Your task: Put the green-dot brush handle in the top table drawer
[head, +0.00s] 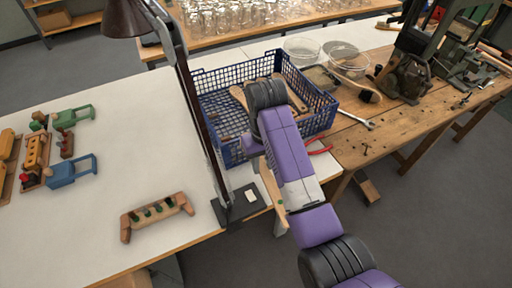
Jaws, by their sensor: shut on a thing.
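A flat wooden brush handle (271,184) with a green dot hangs near the table's right corner, just beside the purple arm. My gripper (261,161) is shut on its upper end; the fingers are mostly hidden behind my arm. The handle points down and slightly right, its lower end seemingly past the table edge. The white-topped table (90,200) fills the left. I cannot make out its top drawer or whether it is open; the space under the front edge is mostly out of view.
A blue plastic crate (212,82) with wooden handles inside stands just behind my wrist. A dark lamp post (190,95) rises from a black base (238,208) left of my gripper. A wooden rack (157,212) and clamps lie on the table. A wooden workbench (375,135) carries tools at right.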

